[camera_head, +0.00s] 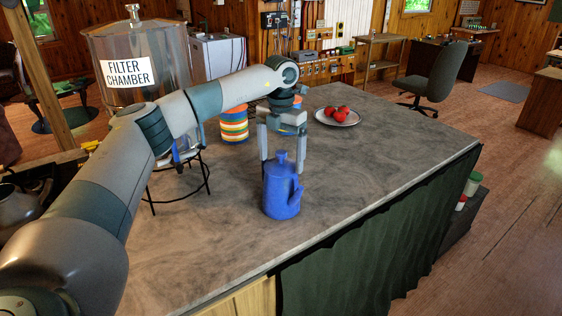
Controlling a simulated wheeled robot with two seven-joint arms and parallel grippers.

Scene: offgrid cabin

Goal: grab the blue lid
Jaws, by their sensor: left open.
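A blue pot (281,194) stands upright on the grey counter, with a spout or handle on its right side. Its blue lid (281,164) sits on top, with a small knob in the middle. My left gripper (282,154) points down over the pot from behind. Its fingers are apart, one on each side of the knob. I cannot tell whether either finger touches the lid. My right gripper is not in the picture.
Behind the gripper stand a striped canister (233,125) and a plate (337,119) with red tomatoes (336,111). A black wire stand (180,186) is left of the pot. A metal filter chamber (140,50) rises at the back left. The counter (380,165) right of the pot is clear.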

